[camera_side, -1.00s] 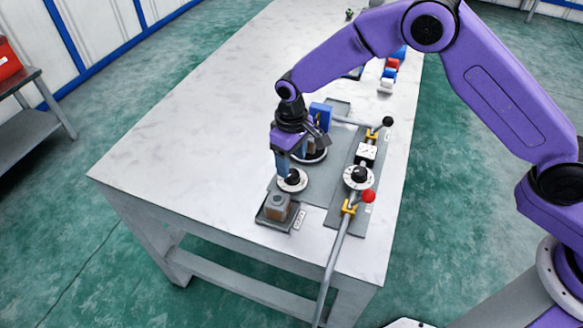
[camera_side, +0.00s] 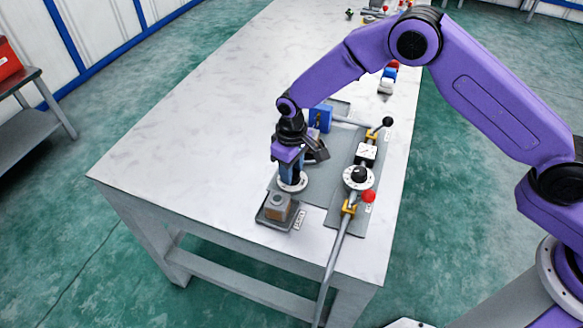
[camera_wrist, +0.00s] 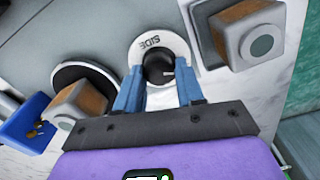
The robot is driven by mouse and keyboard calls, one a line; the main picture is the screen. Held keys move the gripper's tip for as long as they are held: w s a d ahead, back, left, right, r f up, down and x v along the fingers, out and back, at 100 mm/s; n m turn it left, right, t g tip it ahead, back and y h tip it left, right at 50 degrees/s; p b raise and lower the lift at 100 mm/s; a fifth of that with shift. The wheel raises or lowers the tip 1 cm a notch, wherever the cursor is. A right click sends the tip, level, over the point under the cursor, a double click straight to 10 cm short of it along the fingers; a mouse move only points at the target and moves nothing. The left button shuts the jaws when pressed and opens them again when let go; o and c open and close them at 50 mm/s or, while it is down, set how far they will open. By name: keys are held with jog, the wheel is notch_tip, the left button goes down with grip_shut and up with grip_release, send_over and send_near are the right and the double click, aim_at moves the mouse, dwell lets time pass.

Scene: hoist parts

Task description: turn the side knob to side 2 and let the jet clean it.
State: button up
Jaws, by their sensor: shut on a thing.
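The side knob (camera_wrist: 158,68) is black and sits on a white round dial marked SIDE (camera_wrist: 142,43). A pale line on the knob points right in the wrist view; I cannot read any number. My gripper (camera_wrist: 160,88) has its blue fingers on either side of the knob, shut on it. In the side view my gripper (camera_side: 292,180) stands upright over the dial (camera_side: 297,187) and hides the knob. A brown-sided block on a dark round plate (camera_wrist: 80,105) lies left in the wrist view. I cannot tell which part is the jet.
Another brown-sided block (camera_side: 278,207) sits on a grey holder beside the dial. A second dial with a black knob (camera_side: 358,177), a gauge (camera_side: 367,152), a red ball (camera_side: 369,196) and a black-ball lever (camera_side: 387,122) stand right.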

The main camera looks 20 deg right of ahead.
jog(key=m, duration=0.8)
dwell(0.4)
jog(key=shift+d+m, duration=0.1)
jog(key=shift+m, duration=0.4)
jog(key=o, duration=1)
jog(key=shift+o, duration=0.2)
notch_tip(320, 180, up, 17)
jog(key=shift+r, duration=0.2)
